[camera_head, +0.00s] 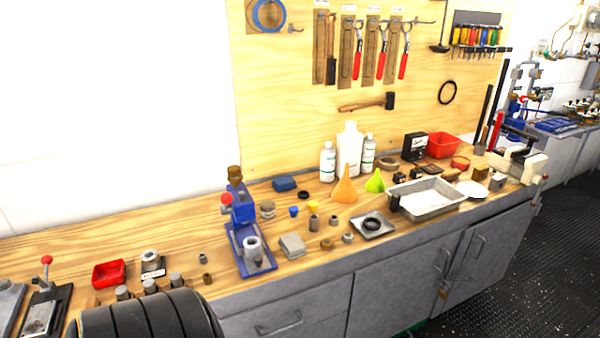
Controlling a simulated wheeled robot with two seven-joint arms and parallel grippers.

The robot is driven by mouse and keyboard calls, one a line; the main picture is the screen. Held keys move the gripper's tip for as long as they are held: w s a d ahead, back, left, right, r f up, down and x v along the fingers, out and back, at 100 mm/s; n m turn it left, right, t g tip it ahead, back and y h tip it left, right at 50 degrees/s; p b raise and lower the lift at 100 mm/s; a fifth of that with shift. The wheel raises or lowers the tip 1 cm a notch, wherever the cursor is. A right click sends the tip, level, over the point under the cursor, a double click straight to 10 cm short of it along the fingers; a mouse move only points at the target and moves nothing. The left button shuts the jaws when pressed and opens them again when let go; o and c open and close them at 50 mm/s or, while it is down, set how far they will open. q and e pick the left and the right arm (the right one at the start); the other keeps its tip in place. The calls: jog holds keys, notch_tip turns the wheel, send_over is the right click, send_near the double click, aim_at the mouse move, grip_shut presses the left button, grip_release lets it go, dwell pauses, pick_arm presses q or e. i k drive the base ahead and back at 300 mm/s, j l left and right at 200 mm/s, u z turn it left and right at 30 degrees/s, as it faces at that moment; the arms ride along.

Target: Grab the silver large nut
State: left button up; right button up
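Several small grey metal parts lie on the wooden bench, and at this size I cannot tell for certain which is the silver large nut. A grey nut-like piece (348,238) lies near the front edge, left of a square metal plate (373,225) with a dark ring on it. A grey upright piece (314,221) stands a little behind and to its left. More grey cylindrical pieces (176,280) stand at the bench's front left. Neither my left nor my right gripper is in view.
A blue press (247,250) stands mid-bench, with a grey block (292,246) beside it. A metal tray (428,198), an orange funnel (345,188) and white bottles (349,150) stand to the right. A red tray (109,273) is at left. Tools hang on the wooden board (285,110).

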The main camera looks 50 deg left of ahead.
aim_at(348, 238)
jog(key=u, duration=1.4)
